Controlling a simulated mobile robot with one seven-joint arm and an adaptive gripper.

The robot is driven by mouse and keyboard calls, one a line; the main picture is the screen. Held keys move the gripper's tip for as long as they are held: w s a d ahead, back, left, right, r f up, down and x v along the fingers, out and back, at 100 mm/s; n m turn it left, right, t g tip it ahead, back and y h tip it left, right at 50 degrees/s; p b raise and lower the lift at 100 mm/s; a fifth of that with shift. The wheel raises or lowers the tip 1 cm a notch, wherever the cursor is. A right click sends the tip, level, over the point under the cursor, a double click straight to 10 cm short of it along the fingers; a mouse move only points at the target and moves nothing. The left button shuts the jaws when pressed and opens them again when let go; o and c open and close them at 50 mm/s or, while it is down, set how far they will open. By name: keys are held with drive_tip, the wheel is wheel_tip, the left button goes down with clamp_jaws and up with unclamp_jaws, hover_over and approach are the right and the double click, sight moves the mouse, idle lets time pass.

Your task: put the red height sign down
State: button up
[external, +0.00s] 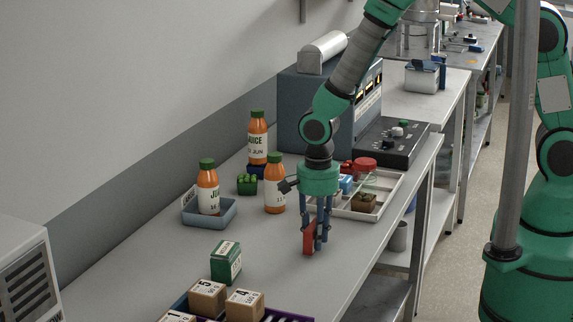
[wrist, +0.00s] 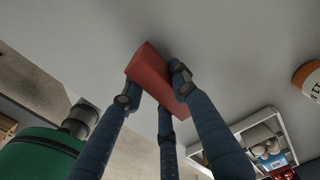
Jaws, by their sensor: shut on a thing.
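The red height sign (external: 308,236) is a small red block, held upright between the fingers of my gripper (external: 316,236) in the external view. Its lower end is at or just above the grey tabletop; I cannot tell if it touches. In the wrist view the red sign (wrist: 152,72) sits between the blue fingertips of my gripper (wrist: 155,95), with the grey table surface behind it. Any marking on the sign is hidden or too small to read.
A white tray (external: 343,212) with small items stands behind my gripper. Orange juice bottles (external: 275,190) stand to the left, one in a blue-grey tray (external: 226,216). A green box (external: 226,262) and brown boxes (external: 208,299) are at the front left. Bare table (external: 275,240) surrounds the sign.

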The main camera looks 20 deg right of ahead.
drive_tip(key=shift+f, duration=0.35)
drive_tip(key=shift+f, duration=0.15)
drive_tip(key=o, duration=1.1)
wheel_tip(320, 180, up, 12)
drive_tip(key=shift+r+p, duration=0.15)
drive_tip(key=shift+p, duration=0.25)
idle(0.6)
